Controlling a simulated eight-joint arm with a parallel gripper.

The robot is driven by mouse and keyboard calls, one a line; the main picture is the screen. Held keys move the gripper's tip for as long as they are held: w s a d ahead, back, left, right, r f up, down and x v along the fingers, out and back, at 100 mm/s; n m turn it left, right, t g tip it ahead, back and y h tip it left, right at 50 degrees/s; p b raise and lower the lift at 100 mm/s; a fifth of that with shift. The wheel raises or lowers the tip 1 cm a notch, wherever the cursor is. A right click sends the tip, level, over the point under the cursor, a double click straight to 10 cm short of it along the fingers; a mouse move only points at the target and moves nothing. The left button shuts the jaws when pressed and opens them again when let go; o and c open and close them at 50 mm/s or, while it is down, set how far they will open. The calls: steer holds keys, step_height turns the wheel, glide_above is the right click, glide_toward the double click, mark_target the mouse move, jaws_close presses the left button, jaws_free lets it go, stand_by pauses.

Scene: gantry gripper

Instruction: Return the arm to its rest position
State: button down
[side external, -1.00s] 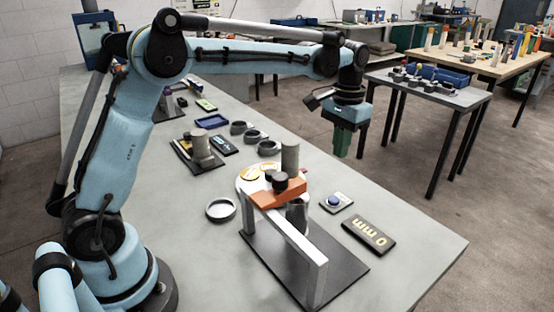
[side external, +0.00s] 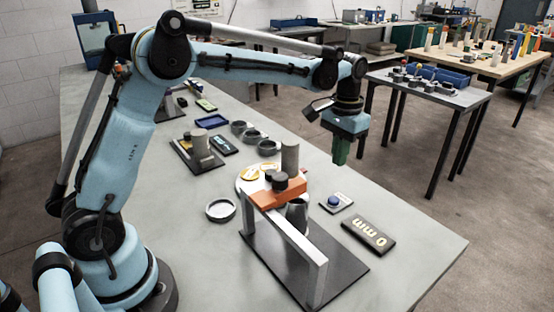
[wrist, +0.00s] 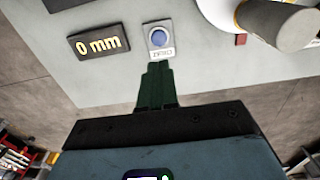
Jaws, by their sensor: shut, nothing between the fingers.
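My arm is light blue and reaches out over the grey workbench (side external: 420,225). My gripper (side external: 339,157) hangs at its end with green fingers pointing down, in the air above the bench's far edge. The fingers are together and hold nothing. In the wrist view my gripper (wrist: 156,68) shows the two green fingers side by side. Just past their tips is a small plate with a round blue button (wrist: 158,38), apart from the fingers. The blue button (side external: 334,201) also shows in the side view, below my gripper.
A black "0 mm" display (side external: 368,236) lies right of the button. A gauge stand with an orange arm (side external: 277,194) and grey posts stands left of it on a black base. A grey ring (side external: 220,210) and several small parts lie on the bench. The air around my gripper is clear.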

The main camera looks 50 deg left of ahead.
step_height(320, 180, up, 4)
steer(key=m, duration=0.7)
glide_toward(278, 176)
step_height(278, 176, down, 6)
steer(key=shift+f, duration=0.15)
steer(key=shift+w+r, duration=0.2)
steer(key=shift+r, duration=0.65)
steer(key=shift+w+d+r, duration=0.1)
steer(key=shift+w+r, duration=0.2)
steer(key=shift+w, duration=0.15)
